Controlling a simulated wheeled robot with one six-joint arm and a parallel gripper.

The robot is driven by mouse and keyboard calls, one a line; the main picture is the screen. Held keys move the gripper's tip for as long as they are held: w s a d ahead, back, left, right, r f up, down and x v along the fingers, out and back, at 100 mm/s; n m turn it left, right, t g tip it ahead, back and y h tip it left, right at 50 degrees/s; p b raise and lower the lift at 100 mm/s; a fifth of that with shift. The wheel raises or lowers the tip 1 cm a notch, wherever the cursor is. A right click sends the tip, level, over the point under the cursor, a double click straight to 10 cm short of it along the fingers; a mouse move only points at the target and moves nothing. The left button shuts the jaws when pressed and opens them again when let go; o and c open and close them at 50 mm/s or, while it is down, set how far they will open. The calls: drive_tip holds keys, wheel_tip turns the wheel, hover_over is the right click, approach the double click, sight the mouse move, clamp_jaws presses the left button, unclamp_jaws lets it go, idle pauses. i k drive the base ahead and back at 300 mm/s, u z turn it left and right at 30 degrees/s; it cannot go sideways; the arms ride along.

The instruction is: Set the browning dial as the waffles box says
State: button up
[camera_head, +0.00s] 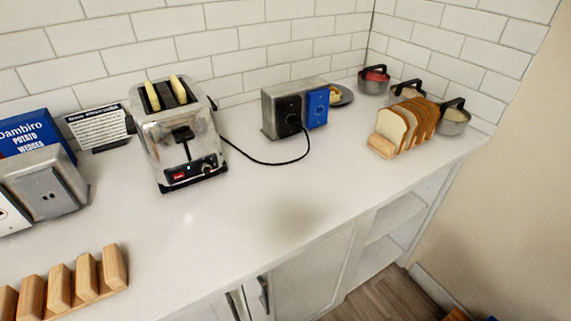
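A chrome toaster (180,130) stands upright on the white counter, with pale slices (152,96) sticking out of its slots. Its black front panel has a small round dial (206,167), a light and a red label; the dial's setting is too small to read. A blue box (36,135) at the left reads "Dambiro POTATO WEDGES" and is partly hidden by a metal box. No box that I can read as waffles shows. A printed card (97,127) leans at the wall, its text too small to read. My gripper is not in view.
A black cord runs from the toaster to a metal outlet box (283,112) with a blue front at right. A bread rack (391,127), lidded pots (373,80), a metal box (45,185) and a wooden rack (60,288) stand around. The middle front counter (240,225) is clear.

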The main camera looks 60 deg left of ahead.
sight(206, 168)
drive_tip(key=z, duration=0.1)
drive_tip(key=k, duration=1.15)
drive_tip(key=u, duration=1.35)
drive_tip(key=i, duration=0.5)
